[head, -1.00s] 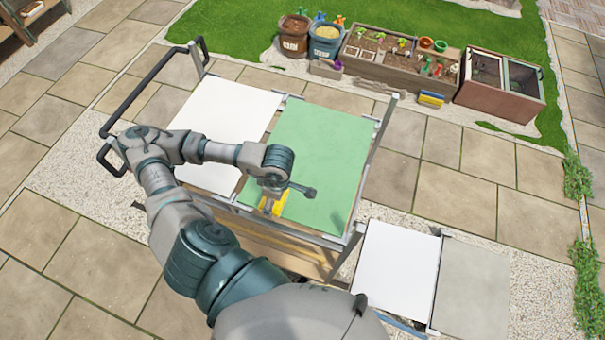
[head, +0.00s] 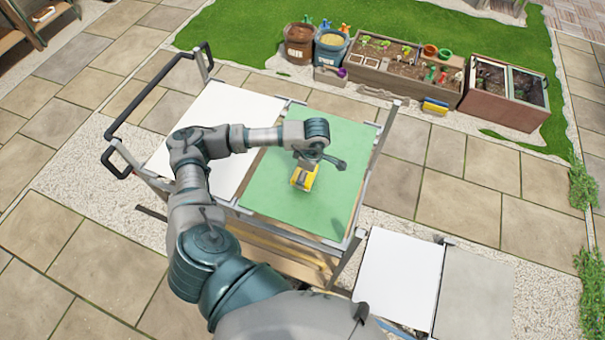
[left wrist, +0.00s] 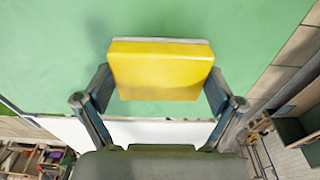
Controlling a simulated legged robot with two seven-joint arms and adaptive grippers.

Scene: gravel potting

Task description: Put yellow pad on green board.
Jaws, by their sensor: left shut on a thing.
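The yellow pad (head: 304,178) is at the middle of the green board (head: 272,190) in the head view. In the left wrist view the yellow pad (left wrist: 161,70) sits between the two fingers, with a pale layer along its far edge. My left gripper (head: 307,168) is shut on it, and the green board (left wrist: 50,45) fills the view behind it. I cannot tell whether the pad touches the board or is held just above it. My right gripper is in neither view.
A white board (head: 215,130) lies left of the green one on the same cart. A lower white panel (head: 400,275) and a grey panel (head: 475,295) are at the lower right. Planters and buckets (head: 330,50) stand beyond, on the paving and grass.

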